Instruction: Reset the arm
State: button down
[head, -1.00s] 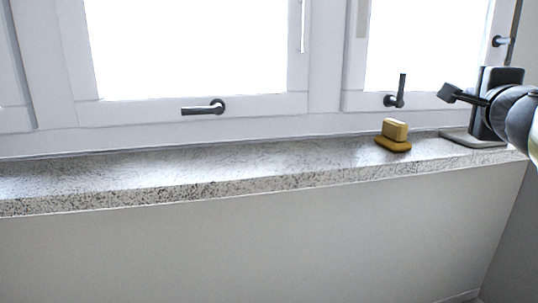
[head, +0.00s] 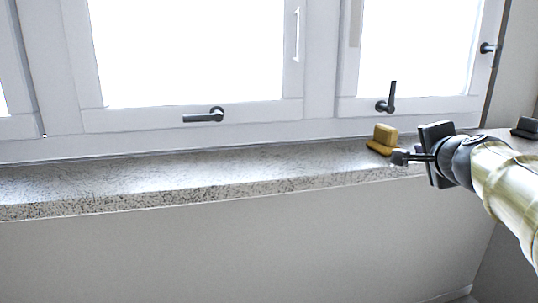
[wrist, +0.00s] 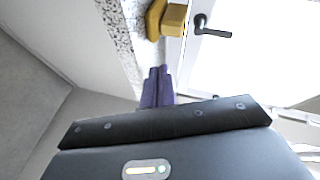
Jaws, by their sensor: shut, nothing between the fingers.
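My gripper (head: 399,157) is at the right of the head view, by the front edge of the sill. Its fingers are shut with nothing between them. In the wrist view the closed dark fingers (wrist: 158,82) lie side by side. My arm reaches in from the right edge of the head view. A yellow soap-like block on a darker yellow base (head: 384,138) sits on the sill, just behind and left of the fingertips in the head view. It also shows at the top of the wrist view (wrist: 174,20), apart from the fingers.
The speckled stone sill (head: 180,178) runs along the window and is clear to the left. Dark window handles (head: 204,116) stick out from the white frames. A small dark object (head: 525,128) stands at the far right, partly cut off. Below the sill is a plain wall (head: 240,245).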

jog(key=a+f+n+g+y+p, duration=0.25)
jog(key=a+f+n, duration=0.35)
jog(key=f, duration=0.4)
jog(key=s+a+f+n+g+p, duration=0.4)
jog(key=s+a+f+n+g, duration=0.1)
jog(key=s+f, duration=0.4)
jog(key=s+a+f+n+g+p, duration=0.3)
jog(key=s+a+f+n+g, duration=0.25)
jog(key=s+f, duration=0.4)
notch_tip(320, 180, up, 37)
jog(key=p, duration=3.7)
jog(key=shift+w+t, duration=0.3)
jog(key=shift+w, duration=0.1)
jog(key=shift+w+a, duration=0.1)
jog(key=shift+w, duration=0.05)
jog(key=shift+d, duration=0.2)
